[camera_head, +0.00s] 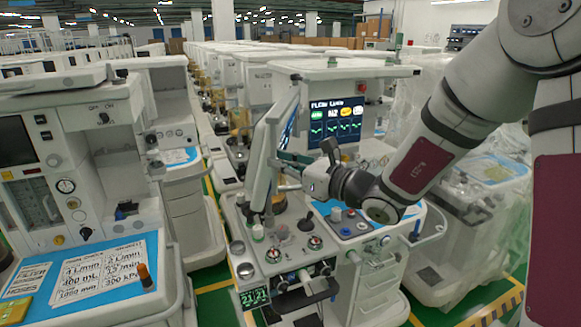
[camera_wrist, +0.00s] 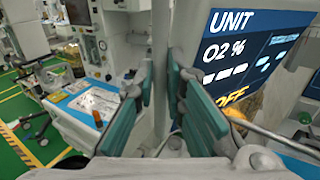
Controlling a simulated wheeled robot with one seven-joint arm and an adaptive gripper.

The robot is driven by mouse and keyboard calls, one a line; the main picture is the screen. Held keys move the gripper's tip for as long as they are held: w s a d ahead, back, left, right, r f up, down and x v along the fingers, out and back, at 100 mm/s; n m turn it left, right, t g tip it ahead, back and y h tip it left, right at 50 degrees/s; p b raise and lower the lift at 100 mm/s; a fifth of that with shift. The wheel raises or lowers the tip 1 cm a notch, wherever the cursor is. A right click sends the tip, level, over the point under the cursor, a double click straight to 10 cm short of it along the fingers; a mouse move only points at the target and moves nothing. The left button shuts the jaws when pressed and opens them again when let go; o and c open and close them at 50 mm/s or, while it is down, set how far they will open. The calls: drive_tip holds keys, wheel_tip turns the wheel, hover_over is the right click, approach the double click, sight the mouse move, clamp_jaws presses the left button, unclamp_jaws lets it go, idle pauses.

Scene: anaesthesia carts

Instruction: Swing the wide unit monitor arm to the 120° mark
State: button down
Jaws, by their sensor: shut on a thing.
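The wide unit (camera_head: 330,255) stands in the middle of the head view. Its monitor (camera_head: 262,150) is upright and seen almost edge-on, on a post above the unit's left part. My gripper (camera_head: 281,160) reaches in from the right and is shut on the monitor's edge. In the wrist view the teal fingers of my gripper (camera_wrist: 162,110) stand on either side of a pale upright edge. The monitor's lit screen (camera_wrist: 250,50) faces right, with "UNIT" and "O2 %" on it. The arm's angle marks, including 120°, cannot be made out.
A second unit (camera_head: 90,190) with a blue, labelled worktop and an orange-capped bottle (camera_head: 145,276) stands at the left. A fixed screen (camera_head: 337,121) sits behind the monitor. Plastic-wrapped equipment (camera_head: 480,200) stands at the right. A strip of green floor separates the units.

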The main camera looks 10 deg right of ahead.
drive_tip(key=shift+s+a, duration=0.25)
drive_tip(key=shift+a, duration=0.3)
drive_tip(key=c, duration=1.7)
unclamp_jaws()
drive_tip(key=shift+s, duration=0.1)
drive_tip(key=shift+o, duration=0.2)
drive_tip(key=shift+d, duration=0.1)
drive_tip(key=shift+d, duration=0.15)
drive_tip(key=v, duration=1.1)
drive_tip(key=shift+s+d, duration=0.25)
